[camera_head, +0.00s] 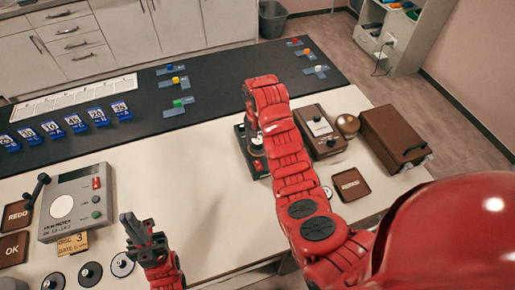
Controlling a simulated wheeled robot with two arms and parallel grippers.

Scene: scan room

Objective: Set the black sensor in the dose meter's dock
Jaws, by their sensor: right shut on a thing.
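My left gripper (138,226) is dark grey and points away over the front of the table. Its fingers look apart and nothing shows between them. My right arm (285,160) reaches in from the right and crosses the table, and it hides my right gripper and whatever that holds. A dark device (242,140) with a pale rim is partly covered by this arm; its dock and any black sensor cannot be made out. A grey meter (75,200) with a round dial, a red switch and a black lever stands at the left.
Brown REDO (16,214) and OK (13,247) plates lie at far left. Several discs (90,273) lie along the front edge. A brown-topped device (319,131), a brass knob (347,124), a brown box (393,138) and a tray (351,185) stand right of my arm. The middle is clear.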

